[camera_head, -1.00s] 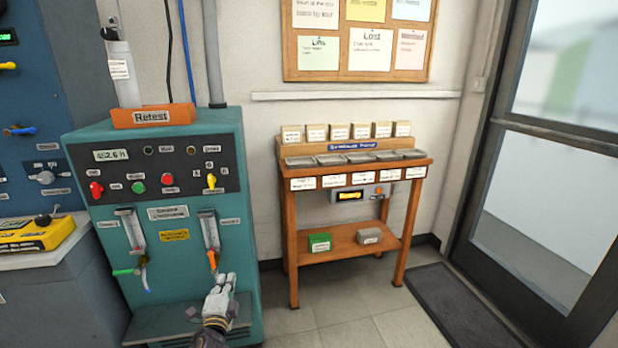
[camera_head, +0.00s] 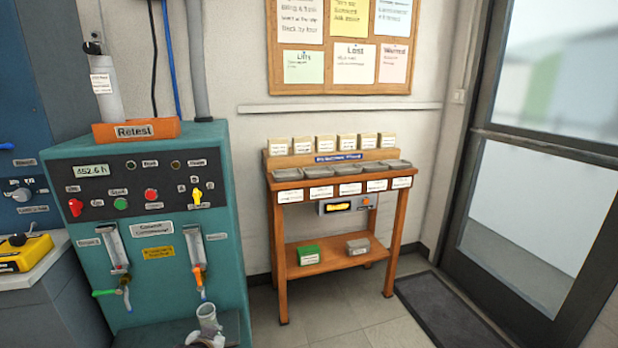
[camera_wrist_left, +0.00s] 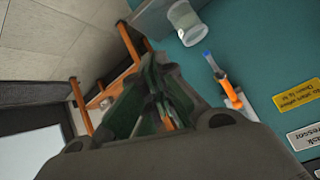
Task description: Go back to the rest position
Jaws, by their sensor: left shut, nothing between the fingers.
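My left gripper (camera_wrist_left: 152,68) shows in the left wrist view with its dark fingers together and nothing held. In the head view only a pale piece, probably this gripper, shows at the bottom edge, just below a clear cup. The cup (camera_head: 207,318) stands at the foot of the teal test bench (camera_head: 158,297), under the right flow tube with the orange valve (camera_head: 198,274). The cup (camera_wrist_left: 184,20) and the orange valve (camera_wrist_left: 231,90) also show in the wrist view, apart from the fingers. My right gripper is in neither view.
A wooden stand (camera_head: 277,258) with grey trays and a green box (camera_head: 308,255) is right of the bench. A dark mat (camera_head: 445,312) lies by the glass door (camera_head: 515,205). A grey counter with a yellow device (camera_head: 27,252) is at the left. Floor between is clear.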

